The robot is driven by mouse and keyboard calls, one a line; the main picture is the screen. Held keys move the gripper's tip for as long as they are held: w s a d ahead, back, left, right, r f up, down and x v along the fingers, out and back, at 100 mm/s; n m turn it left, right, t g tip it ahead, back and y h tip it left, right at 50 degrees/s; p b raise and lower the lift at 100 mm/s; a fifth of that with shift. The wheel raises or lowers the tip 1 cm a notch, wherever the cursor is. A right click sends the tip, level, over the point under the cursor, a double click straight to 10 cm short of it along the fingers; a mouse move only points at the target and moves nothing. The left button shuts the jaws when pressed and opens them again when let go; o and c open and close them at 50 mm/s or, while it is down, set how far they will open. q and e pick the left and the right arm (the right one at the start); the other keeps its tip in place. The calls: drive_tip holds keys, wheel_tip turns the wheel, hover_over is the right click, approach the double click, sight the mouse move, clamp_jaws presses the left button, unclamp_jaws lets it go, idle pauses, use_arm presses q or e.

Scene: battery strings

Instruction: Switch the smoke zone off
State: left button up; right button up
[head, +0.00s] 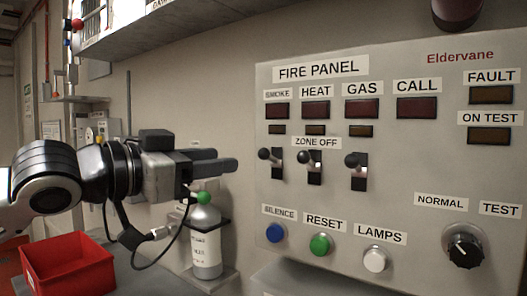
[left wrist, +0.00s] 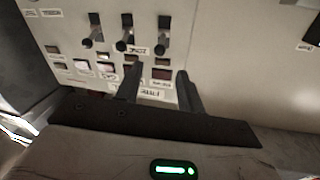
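The grey fire panel (head: 410,150) fills the right of the head view. Under the ZONE OFF label are three black levers in slots; the leftmost, the smoke lever (head: 264,154), sits below the SMOKE label. The heat lever (head: 304,157) and gas lever (head: 351,160) stand beside it, all with knobs near the slot tops. My left gripper (head: 228,160) points at the panel from the left, apart from the smoke lever. In the left wrist view my left gripper (left wrist: 158,82) has its fingers spread with nothing between them; the levers appear upside down beyond. My right gripper is out of view.
Below the levers are a blue button (head: 275,233), a green button (head: 320,244), a white button (head: 374,260) and a rotary knob (head: 465,250). A grey cylinder (head: 206,245) stands below my left gripper. A red bin (head: 70,268) is at lower left.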

sight(259, 156)
use_arm(q)
drive_tip(key=p+x, duration=0.2)
drive_tip(key=x, duration=0.8)
drive_tip(key=shift+w+d, duration=0.25)
drive_tip(key=shift+d, duration=0.05)
clamp_jaws()
